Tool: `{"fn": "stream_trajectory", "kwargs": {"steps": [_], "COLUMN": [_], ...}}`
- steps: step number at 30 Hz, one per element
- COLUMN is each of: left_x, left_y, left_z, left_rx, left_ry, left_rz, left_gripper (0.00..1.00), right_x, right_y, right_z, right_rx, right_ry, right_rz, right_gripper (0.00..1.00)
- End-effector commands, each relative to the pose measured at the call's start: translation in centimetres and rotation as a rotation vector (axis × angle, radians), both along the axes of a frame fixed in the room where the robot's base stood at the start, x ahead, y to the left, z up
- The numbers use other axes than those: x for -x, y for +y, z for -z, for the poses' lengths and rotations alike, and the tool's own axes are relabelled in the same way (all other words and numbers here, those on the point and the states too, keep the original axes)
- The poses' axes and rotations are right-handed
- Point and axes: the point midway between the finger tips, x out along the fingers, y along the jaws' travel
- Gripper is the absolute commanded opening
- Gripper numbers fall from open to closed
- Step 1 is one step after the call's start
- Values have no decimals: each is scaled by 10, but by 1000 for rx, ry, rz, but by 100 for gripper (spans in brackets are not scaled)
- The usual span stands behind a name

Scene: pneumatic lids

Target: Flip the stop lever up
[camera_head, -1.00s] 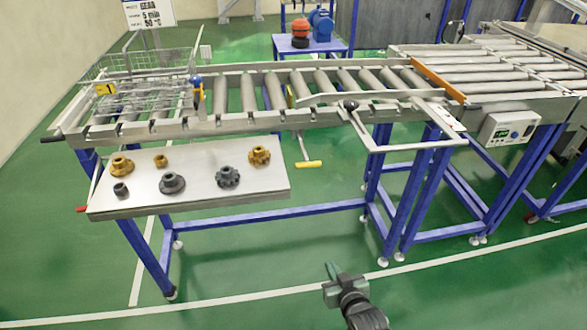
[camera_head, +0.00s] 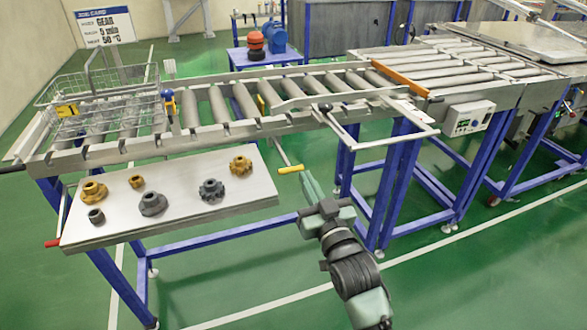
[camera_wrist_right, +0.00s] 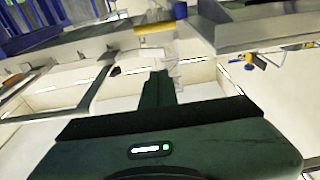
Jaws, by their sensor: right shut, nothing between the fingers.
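A lever with a yellow handle (camera_head: 290,169) hangs down on a thin rod from the front of the roller conveyor; I take it as the stop lever. My right gripper (camera_head: 307,176) is shut and empty, its tips just right of the yellow handle in the head view. I cannot tell whether they touch. In the right wrist view the shut fingers (camera_wrist_right: 158,88) point up the picture, with a yellow bar (camera_wrist_right: 155,27) beyond their tips; I cannot be sure it is the same handle. My left gripper is not in view.
The roller conveyor (camera_head: 218,106) carries a wire basket (camera_head: 100,100) at its left end. An orange bar (camera_head: 400,80) crosses the rollers. A steel shelf (camera_head: 225,200) with several gears stands in front. A bent metal bar (camera_head: 385,143) juts out above right. Green floor is clear in front.

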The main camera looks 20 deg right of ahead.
Motion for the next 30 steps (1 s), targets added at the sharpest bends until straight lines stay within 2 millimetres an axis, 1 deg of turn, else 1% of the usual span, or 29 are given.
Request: {"fn": "stream_trajectory", "kwargs": {"steps": [5, 15, 16, 17, 18, 21, 25, 30], "left_x": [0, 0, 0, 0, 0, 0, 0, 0], "left_y": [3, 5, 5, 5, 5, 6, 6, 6], "left_z": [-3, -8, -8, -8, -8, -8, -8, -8], "left_rx": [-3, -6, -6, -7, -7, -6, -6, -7], "left_ry": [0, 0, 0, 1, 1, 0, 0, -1], "left_rz": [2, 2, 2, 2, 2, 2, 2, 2], "left_gripper": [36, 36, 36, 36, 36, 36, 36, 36], "right_x": [-25, -96, -99, -95, -93, -90, -88, -87], "right_y": [1, 3, 3, 3, 4, 4, 4, 4], "right_z": [-6, -15, -12, -1, 5, 16, 24, 27], "right_rx": [0, 0, -1, -1, -1, -1, 0, 0], "right_ry": [-2, 0, 3, 8, 7, 4, 2, 2], "right_rz": [0, 0, 0, 0, 0, -1, -1, -1], "right_gripper": [0, 0, 0, 0, 0, 0, 0, 0]}}
